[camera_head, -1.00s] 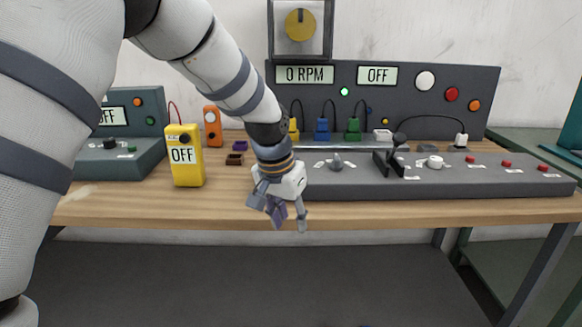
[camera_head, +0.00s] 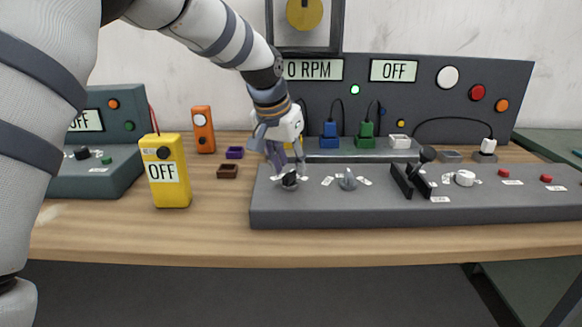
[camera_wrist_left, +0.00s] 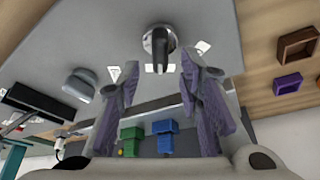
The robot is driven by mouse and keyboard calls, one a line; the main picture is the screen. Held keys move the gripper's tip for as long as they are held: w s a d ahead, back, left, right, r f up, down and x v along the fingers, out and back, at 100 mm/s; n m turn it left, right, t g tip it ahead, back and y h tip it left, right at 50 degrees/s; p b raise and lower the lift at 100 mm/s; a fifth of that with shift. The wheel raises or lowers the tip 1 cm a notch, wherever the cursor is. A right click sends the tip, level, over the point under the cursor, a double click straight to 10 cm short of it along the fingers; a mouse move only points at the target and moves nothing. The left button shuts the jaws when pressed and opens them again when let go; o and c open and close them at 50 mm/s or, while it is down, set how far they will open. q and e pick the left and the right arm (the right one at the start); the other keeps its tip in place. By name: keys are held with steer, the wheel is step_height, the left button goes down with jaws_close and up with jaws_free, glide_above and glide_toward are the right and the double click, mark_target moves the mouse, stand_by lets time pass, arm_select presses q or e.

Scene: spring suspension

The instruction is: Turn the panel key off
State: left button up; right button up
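A dark key-like knob (camera_head: 290,180) on a round silver base stands at the left end of the grey control console (camera_head: 420,212). In the left wrist view the knob (camera_wrist_left: 159,45) is just beyond my fingertips, roughly centred between them. My left gripper (camera_head: 285,162) is directly above and behind the knob, pointing down, with its fingers spread and empty. The fingers (camera_wrist_left: 152,85) also show apart in the left wrist view. I cannot tell whether they touch the knob. The panel displays read 0 RPM (camera_head: 314,69) and OFF (camera_head: 394,70). My right gripper is not in view.
A grey selector knob (camera_head: 347,180) and a black lever (camera_head: 415,172) stand to the right on the console. A yellow meter (camera_head: 169,180), an orange device (camera_head: 203,130) and small purple (camera_head: 235,153) and brown trays (camera_head: 227,172) are on the table (camera_head: 130,235) to the left.

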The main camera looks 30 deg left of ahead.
arm_select(q)
steer(key=shift+x, duration=1)
steer(key=shift+r, duration=0.1)
jaws_close()
steer(key=shift+n, duration=0.3)
steer(key=n+y, duration=0.1)
steer(key=n, duration=0.1)
steer(key=shift+a+n, duration=0.1)
steer(key=shift+n, duration=0.3)
steer(key=n, duration=0.1)
steer(key=n+y, duration=0.1)
steer(key=n, duration=0.1)
steer(key=shift+a+n+g+y, duration=0.1)
steer(key=shift+n+g+y, duration=0.2)
steer(key=shift+f+n+g+y, duration=0.2)
steer(key=shift+n+g+y, duration=0.15)
steer(key=shift+n, duration=0.85)
steer(key=shift+s+r+n+g+b, duration=0.1)
steer(key=shift+n+g+b, duration=0.4)
steer(key=shift+n, duration=0.8)
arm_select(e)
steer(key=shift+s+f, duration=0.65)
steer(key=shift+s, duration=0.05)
arm_select(q)
steer(key=shift+y, duration=0.25)
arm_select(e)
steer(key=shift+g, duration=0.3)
